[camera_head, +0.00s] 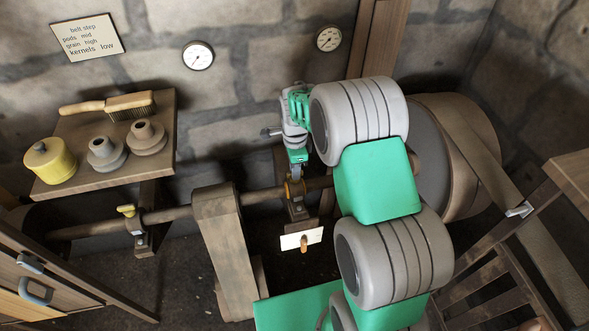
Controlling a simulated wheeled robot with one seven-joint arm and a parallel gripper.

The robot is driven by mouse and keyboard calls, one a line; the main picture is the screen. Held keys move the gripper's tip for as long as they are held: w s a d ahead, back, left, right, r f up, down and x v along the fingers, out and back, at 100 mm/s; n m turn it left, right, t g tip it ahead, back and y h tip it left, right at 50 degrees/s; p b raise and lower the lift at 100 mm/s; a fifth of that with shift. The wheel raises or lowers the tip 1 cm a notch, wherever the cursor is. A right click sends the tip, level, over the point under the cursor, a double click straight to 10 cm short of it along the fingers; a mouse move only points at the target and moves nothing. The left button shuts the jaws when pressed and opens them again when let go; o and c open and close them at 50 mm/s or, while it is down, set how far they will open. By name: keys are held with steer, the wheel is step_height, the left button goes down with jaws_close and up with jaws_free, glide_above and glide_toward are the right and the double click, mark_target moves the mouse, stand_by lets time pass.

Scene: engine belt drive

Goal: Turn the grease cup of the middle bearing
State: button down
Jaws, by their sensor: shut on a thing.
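My gripper (297,173) points down from the arm at the centre of the view. Its jaws are shut on the yellow grease cup (293,188) on top of a bearing (299,210). The jaws and wrist cover part of the cup, so its exact turn cannot be seen. This bearing carries the long horizontal shaft (262,196). Another bearing (142,237) stands on the left of the shaft, with its own yellow grease cup (126,211) in plain view. The shaft's right part is hidden behind my arm.
A small white plate (290,241) is below the bearing. A shelf (72,130) holds a brush, a yellow tin and grey stepped parts. A large wheel with belt (470,150) is at right. A sign and two gauges hang behind.

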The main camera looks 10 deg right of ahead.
steer(key=c, duration=1.4)
jaws_free()
step_height(320, 180, up, 8)
steer(key=shift+f, duration=0.1)
